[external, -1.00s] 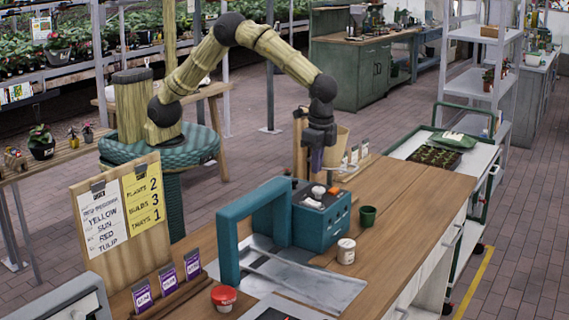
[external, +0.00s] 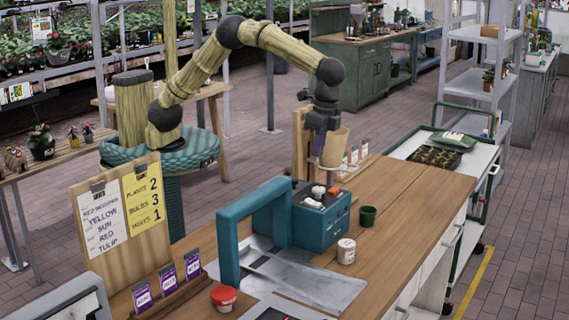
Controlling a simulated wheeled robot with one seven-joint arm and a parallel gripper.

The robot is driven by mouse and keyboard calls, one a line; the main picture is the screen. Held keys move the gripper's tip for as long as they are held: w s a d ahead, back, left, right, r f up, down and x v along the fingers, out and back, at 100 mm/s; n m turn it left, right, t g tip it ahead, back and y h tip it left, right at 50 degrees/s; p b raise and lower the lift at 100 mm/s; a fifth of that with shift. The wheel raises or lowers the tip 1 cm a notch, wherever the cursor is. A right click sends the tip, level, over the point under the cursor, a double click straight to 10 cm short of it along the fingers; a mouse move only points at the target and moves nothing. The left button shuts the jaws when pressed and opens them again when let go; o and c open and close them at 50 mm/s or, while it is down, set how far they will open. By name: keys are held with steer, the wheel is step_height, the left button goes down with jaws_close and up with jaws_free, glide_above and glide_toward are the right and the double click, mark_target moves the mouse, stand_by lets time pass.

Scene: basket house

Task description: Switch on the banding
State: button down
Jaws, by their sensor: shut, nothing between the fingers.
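The banding machine is a teal unit on the wooden bench, with a control box (external: 318,226) and a teal arch (external: 232,245) over a grey metal plate (external: 325,287). On top of the box are a white knob-like part (external: 311,203) and orange-red and dark parts (external: 333,191), too small to tell apart. My gripper (external: 318,150) points down above and behind the box, apart from it, near the wooden holder. It is shut and empty. The fingertips are small and partly dark against the holder.
A wooden holder (external: 301,150) with a tan pouch (external: 336,147) and cards stands behind the box, close to my gripper. The bench's right part is clear.

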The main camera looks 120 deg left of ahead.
mark_target(309, 201)
stand_by(0.3)
steer(key=f+p, duration=0.1)
steer(key=f, duration=0.3)
steer(key=s+f+p, duration=0.1)
steer(key=f+p, duration=0.1)
steer(key=f, duration=0.3)
steer(key=s+f+p, duration=0.1)
steer(key=f+p, duration=0.1)
steer(key=f, duration=0.2)
steer(key=shift+f, duration=0.4)
steer(key=shift+f, duration=0.1)
steer(key=shift+f+b, duration=0.15)
steer(key=shift+b, duration=0.25)
steer(key=shift+s+f+t+b, duration=0.3)
steer(key=shift+t+b, duration=0.2)
steer(key=shift+b, duration=0.4)
steer(key=shift+r, duration=0.2)
steer(key=shift+f, duration=0.1)
